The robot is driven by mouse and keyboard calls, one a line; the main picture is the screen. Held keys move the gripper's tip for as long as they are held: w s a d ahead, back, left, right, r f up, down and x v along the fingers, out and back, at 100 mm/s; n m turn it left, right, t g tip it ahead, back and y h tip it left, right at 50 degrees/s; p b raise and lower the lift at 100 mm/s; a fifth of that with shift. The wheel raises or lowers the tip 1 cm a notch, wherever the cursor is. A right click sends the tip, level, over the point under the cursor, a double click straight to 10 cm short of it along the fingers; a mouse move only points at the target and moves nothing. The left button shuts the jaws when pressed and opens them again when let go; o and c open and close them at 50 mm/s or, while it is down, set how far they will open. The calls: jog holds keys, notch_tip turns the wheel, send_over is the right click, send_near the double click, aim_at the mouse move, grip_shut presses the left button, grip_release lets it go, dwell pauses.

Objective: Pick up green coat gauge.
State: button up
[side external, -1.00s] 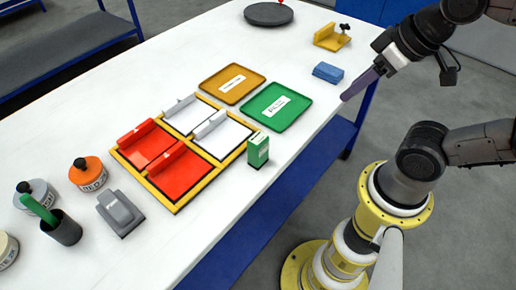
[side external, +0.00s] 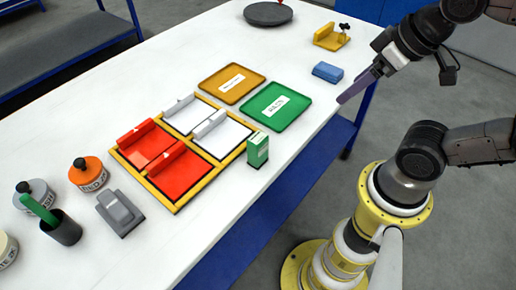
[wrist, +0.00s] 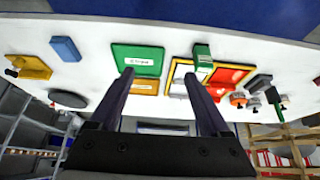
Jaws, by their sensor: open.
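A small upright green box with a pale label, which looks like the green coat gauge (side external: 258,150), stands on the white table near its front edge. It is beside the right corner of the yellow-framed panel board. It also shows in the wrist view (wrist: 203,52), beyond and right of my right finger. My gripper (side external: 345,98) is raised near the table's right edge, apart from the gauge and empty. In the wrist view the two dark fingers of my gripper (wrist: 158,73) are spread wide.
The yellow-framed board (side external: 178,207) holds red and white panels. A green tray (side external: 300,118) and an orange tray (side external: 213,88) lie behind the gauge. A blue block (side external: 328,72) is near my gripper. A dark cup (side external: 66,232) holds a green-handled tool. Lidded pots stand left.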

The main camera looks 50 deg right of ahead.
jog(key=m+g+y, duration=0.2)
jog(key=m+g, duration=0.3)
jog(key=m, duration=1.3)
send_over(258, 137)
jog(key=d, duration=0.2)
notch_tip(258, 137, down, 4)
jog(key=shift+w+a+f, duration=0.15)
jog(key=shift+f, duration=0.1)
jog(key=shift+g+h, duration=0.3)
jog(key=f, duration=0.3)
jog(key=a+f, duration=0.1)
jog(key=f, duration=0.5)
jog(key=shift+a+f, duration=0.2)
jog(key=shift+a, duration=0.15)
jog(key=shift+a+f, duration=0.15)
jog(key=shift+f, duration=1.25)
jog(key=shift+a+f, duration=0.1)
jog(key=shift+f, duration=1.3)
jog(key=shift+c, duration=0.3)
